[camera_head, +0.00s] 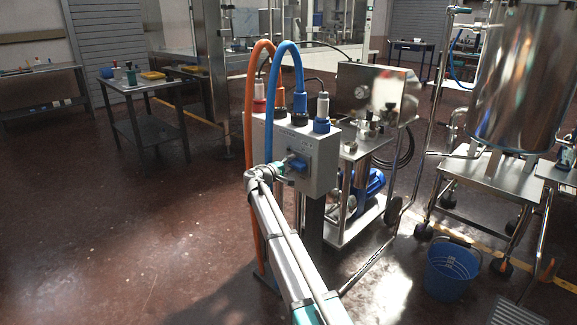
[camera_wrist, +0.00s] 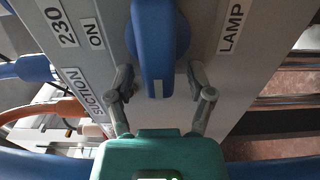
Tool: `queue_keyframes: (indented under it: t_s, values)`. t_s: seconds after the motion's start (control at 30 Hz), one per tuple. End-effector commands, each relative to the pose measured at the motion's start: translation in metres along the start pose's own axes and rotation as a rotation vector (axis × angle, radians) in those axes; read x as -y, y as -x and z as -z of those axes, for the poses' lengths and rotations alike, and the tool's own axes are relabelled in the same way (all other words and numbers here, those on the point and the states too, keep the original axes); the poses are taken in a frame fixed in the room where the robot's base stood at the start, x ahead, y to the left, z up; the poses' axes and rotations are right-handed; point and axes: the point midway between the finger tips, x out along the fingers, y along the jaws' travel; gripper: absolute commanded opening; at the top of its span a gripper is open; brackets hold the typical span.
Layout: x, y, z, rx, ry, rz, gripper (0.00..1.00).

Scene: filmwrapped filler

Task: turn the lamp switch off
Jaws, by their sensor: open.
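The grey switch box (camera_head: 312,152) stands on a post in the head view. A blue rotary switch (camera_head: 298,164) is on its front face. In the wrist view the blue switch (camera_wrist: 155,45) has a long handle with a white mark at its lower end. A LAMP label (camera_wrist: 232,27) lies to its right and an ON label (camera_wrist: 95,34) to its left. My gripper (camera_wrist: 161,76) is open, one finger on each side of the handle's lower end. Gaps show between the fingers and handle. In the head view my gripper (camera_head: 286,166) is at the box front, fingers partly hidden.
Orange (camera_head: 249,120) and blue hoses (camera_head: 300,80) arch above the box near my arm. A SUCTION label (camera_wrist: 83,92) is on the panel. A steel cart (camera_head: 350,215) stands behind, a blue bucket (camera_head: 452,270) on the right floor. The left floor is clear.

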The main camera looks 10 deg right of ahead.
Motion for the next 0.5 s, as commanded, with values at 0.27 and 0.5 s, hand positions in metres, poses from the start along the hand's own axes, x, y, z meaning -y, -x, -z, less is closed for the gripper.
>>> queue_keyframes:
  t_s: [0.27,0.5]
  values:
    - [0.0,0.018,-0.001,-0.001,0.0,0.0,0.69]
    - [0.0,0.052,-0.002,-0.001,0.0,0.0,0.69]
